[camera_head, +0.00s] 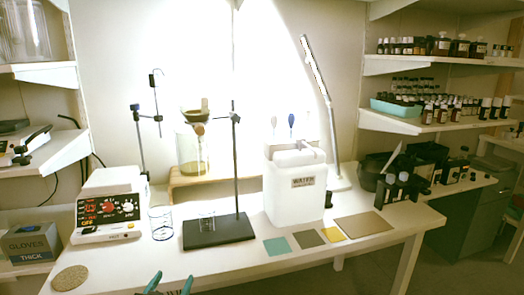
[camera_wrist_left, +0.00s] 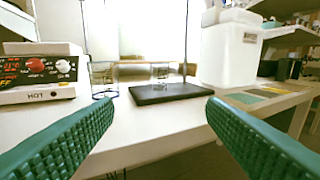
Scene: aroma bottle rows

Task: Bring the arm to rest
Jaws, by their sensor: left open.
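My left gripper (camera_head: 170,284) is at the bottom of the head view, at the front edge of the white table (camera_head: 140,262). Its two green fingers are wide apart. In the left wrist view the open fingers (camera_wrist_left: 158,130) frame the table with nothing between them. The black stand base, the glassware and the white water container are all beyond the fingertips. My right gripper does not show in either view.
A hot plate (camera_head: 108,208), a glass beaker (camera_head: 161,222), a black stand base (camera_head: 218,231) and a white water container (camera_head: 295,190) stand on the table. Flat coloured squares (camera_head: 277,245) lie at the front right. A cork disc (camera_head: 70,278) lies at the left.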

